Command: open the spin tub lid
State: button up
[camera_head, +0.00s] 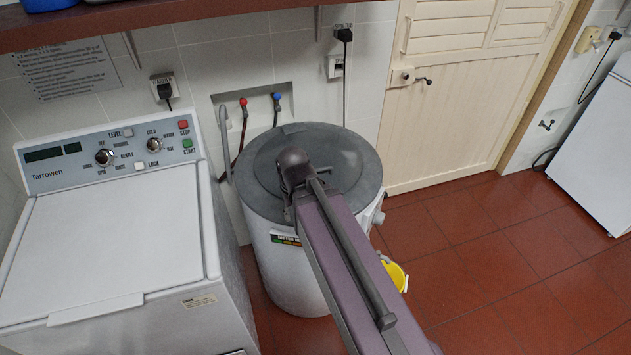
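The spin tub (285,268) is a white round drum standing to the right of the washing machine. Its round grey lid (345,160) lies flat across the top and looks shut. A small raised tab (293,128) shows at the lid's back edge. My purple arm reaches from the bottom of the picture to above the lid, and its dark joint covers the lid's middle. My gripper cannot be made out; it is hidden behind the arm or out of the picture. I cannot tell whether anything touches the lid.
A white washing machine (120,235) stands close on the left. Red and blue taps (243,104) and a hose are on the wall behind the tub. A yellow bucket (398,275) is partly hidden by my arm. A shelf (200,12) runs overhead. Tiled floor is clear at right.

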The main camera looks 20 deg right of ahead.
aim_at(337, 160)
jog(key=k, duration=1.2)
jog(key=z, duration=0.6)
jog(key=i, duration=1)
jog(key=z, duration=0.05)
